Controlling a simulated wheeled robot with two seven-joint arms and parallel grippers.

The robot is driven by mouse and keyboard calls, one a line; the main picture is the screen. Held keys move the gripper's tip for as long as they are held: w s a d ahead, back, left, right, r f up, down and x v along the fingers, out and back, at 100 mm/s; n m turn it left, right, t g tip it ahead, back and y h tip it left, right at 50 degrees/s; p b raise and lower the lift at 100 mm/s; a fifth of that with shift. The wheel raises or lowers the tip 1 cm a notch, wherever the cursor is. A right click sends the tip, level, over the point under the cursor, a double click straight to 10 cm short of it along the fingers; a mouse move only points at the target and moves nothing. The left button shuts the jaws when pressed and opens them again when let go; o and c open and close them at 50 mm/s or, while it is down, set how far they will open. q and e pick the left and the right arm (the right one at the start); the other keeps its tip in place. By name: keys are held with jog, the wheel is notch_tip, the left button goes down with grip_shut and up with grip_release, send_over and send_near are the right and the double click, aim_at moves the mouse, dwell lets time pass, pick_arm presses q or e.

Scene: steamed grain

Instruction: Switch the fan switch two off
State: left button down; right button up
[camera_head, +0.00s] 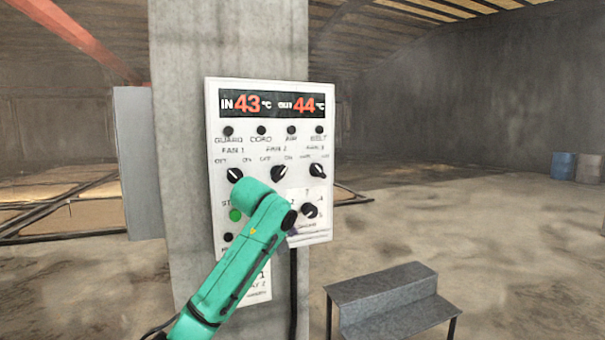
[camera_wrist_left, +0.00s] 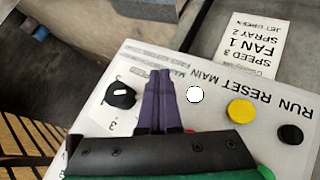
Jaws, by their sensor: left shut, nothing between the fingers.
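The white control panel (camera_head: 215,130) hangs on a concrete pillar. The fan 2 switch (camera_head: 280,173) is a black knob in the middle of a row of three, under its OFF and ON marks. Its white mark seems to lean right, toward ON. My left arm crosses the panel's lower part, below this knob, and hides some controls. My left gripper (camera_wrist_left: 160,73) has purple fingers closed together, with nothing between them. In the left wrist view it is over the panel's lower part, between a black knob (camera_wrist_left: 120,95) and a white button (camera_wrist_left: 194,95). My right gripper is not seen.
The fan 1 knob (camera_head: 235,175) and fan 3 knob (camera_head: 317,170) flank the fan 2 switch. A green button (camera_head: 235,214) lies lower left, beside my arm. A grey metal step (camera_head: 385,290) stands at lower right. The floor at right is mostly clear.

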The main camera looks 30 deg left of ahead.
pick_arm(q)
jog(key=s+a+r+n+t+y+p, duration=0.1)
jog(key=s+a+r+n, duration=0.1)
jog(key=s+r, duration=0.75)
jog(key=s+a+r+n+t+y+p, duration=0.1)
jog(key=s+a+r+n+p, duration=0.15)
jog(key=s+r, duration=0.7)
jog(key=p, duration=0.3)
send_near(273, 177)
jog(key=w+a, duration=0.2)
jog(key=a, duration=0.1)
jog(key=shift+w+a+r, duration=0.15)
jog(key=shift+a+r, duration=0.05)
jog(key=shift+r, duration=0.2)
jog(key=w+f, duration=0.1)
jog(key=w+d+f, duration=0.1)
jog(key=shift+w+d+f+p, duration=0.15)
jog(key=shift+w+f+p, duration=0.1)
jog(key=shift+f+p, duration=0.1)
jog(key=shift+w+d+f, duration=0.1)
jog(key=shift+d+f, duration=0.05)
jog(key=shift+d, duration=0.1)
jog(key=shift+f, duration=0.1)
